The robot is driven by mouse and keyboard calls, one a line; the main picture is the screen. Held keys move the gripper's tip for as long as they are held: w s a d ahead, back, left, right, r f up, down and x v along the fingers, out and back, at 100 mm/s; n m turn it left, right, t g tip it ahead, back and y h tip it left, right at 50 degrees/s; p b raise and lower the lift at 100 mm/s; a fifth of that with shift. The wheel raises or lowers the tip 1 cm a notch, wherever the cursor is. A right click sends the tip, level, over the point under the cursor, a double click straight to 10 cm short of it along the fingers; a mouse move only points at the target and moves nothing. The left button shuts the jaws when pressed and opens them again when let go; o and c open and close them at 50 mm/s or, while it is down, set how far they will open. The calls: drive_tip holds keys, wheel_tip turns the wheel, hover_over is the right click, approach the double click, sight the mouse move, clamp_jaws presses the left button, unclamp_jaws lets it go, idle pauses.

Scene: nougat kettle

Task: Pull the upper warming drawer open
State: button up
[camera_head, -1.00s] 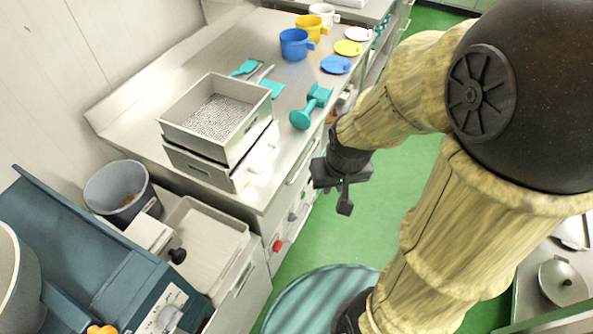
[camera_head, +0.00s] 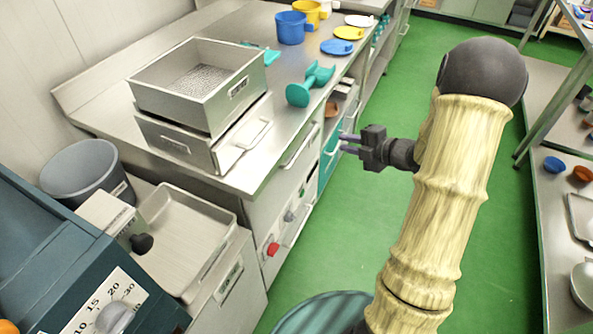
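The warming drawer unit is built in under the steel counter. Its upper drawer front (camera_head: 283,185) is pale and carries a long bar handle (camera_head: 300,147) just below the counter edge; it looks shut. Lower on the unit are a red knob (camera_head: 272,249), a grey knob (camera_head: 289,216) and another bar handle (camera_head: 300,222). My gripper (camera_head: 347,144) is to the right of the upper handle, over the green floor in the picture. Its two fingers point left toward the unit, stand apart and hold nothing. It looks clear of the handle.
Two stacked steel boxes (camera_head: 188,118) stand at the counter's near end, the lower one with a handle (camera_head: 254,134). A teal tool (camera_head: 309,84) lies near the counter edge. A teal round container (camera_head: 318,311) stands on the floor. Green floor (camera_head: 345,215) is free beside the unit.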

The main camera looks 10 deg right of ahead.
sight(298, 155)
drive_tip(key=s+f+n+g+y+b, duration=0.1)
drive_tip(key=s+f+n+y+b, duration=0.1)
drive_tip(key=s+f+n+y, duration=0.2)
drive_tip(key=shift+d+f+n+g, duration=0.25)
drive_tip(key=shift+d+n+g, duration=0.05)
drive_tip(key=shift+d+n, duration=0.1)
drive_tip(key=shift+s, duration=0.1)
drive_tip(key=shift+a, duration=0.1)
drive_tip(key=b+x, duration=0.1)
drive_tip(key=x, duration=1.6)
drive_tip(key=shift+a+r, duration=0.1)
drive_tip(key=shift+a, duration=0.1)
drive_tip(key=shift+c, duration=0.5)
clamp_jaws()
